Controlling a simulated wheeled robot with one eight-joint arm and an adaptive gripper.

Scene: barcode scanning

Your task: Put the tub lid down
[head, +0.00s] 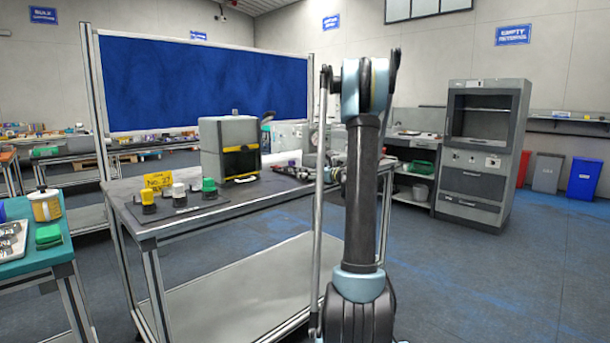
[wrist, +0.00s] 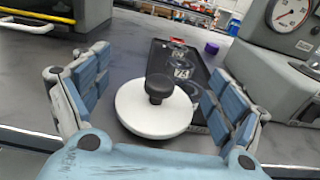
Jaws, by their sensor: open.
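The tub lid (wrist: 150,112), a white disc with a black knob on top, shows in the wrist view. It lies flat at the near end of a black tray (wrist: 208,75) with numbered round places; its near part hides what is under it. My gripper (wrist: 160,84) is open, with blue-padded fingers on the left and right of the lid and a visible gap to the knob. In the head view my arm blocks the sight of the lid, and the gripper is largely hidden behind it.
A grey machine (head: 230,148) with a yellow bar stands on the workbench. Several colour-topped pieces sit on a dark mat near a yellow sign (head: 158,180). In the wrist view a grey gauge housing (wrist: 262,45) stands close on the right, and a small purple item (wrist: 211,48) lies behind.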

